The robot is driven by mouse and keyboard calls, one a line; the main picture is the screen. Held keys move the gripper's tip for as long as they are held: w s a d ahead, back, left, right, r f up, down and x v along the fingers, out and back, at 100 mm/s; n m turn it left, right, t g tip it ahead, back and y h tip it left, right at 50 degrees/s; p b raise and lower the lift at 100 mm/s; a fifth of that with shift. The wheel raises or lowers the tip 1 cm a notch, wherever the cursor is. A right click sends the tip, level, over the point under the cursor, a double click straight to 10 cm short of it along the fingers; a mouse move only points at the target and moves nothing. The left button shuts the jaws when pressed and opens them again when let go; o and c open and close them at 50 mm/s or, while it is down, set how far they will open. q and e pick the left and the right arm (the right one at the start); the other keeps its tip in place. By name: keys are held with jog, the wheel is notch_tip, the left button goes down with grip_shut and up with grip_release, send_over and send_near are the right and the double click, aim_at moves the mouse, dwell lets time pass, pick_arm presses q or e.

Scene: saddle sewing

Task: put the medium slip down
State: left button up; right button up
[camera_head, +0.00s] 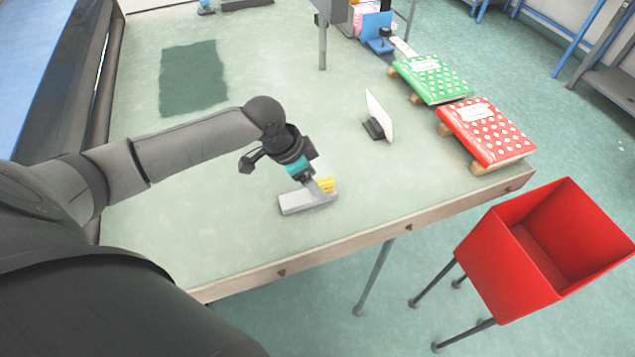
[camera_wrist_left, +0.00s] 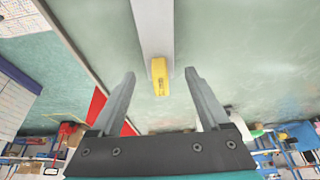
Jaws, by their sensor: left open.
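A flat light-grey piece with a yellow end (camera_head: 297,203), which I take to be the medium slip, lies on the green table near its front edge. My left gripper (camera_head: 322,192) reaches down at its yellow end. In the left wrist view the fingers (camera_wrist_left: 160,74) are open, with the yellow end (camera_wrist_left: 159,80) between the fingertips and a visible gap on each side. The grey strip (camera_wrist_left: 153,25) runs away from the gripper there. My right gripper is not in view.
A white card (camera_head: 377,112) stands upright in a dark holder right of the gripper. Green (camera_head: 432,79) and red (camera_head: 486,132) dotted books lie at the right edge. A red bin (camera_head: 510,262) stands off the front right. A dark green patch (camera_head: 194,78) lies behind; bare table (camera_head: 215,235) surrounds the arm.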

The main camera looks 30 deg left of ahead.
aim_at(298, 198)
pick_arm(q)
jog(key=v, duration=0.9)
jog(key=shift+r+p, duration=0.35)
jog(key=shift+r, duration=0.05)
jog(key=shift+s+a, duration=0.15)
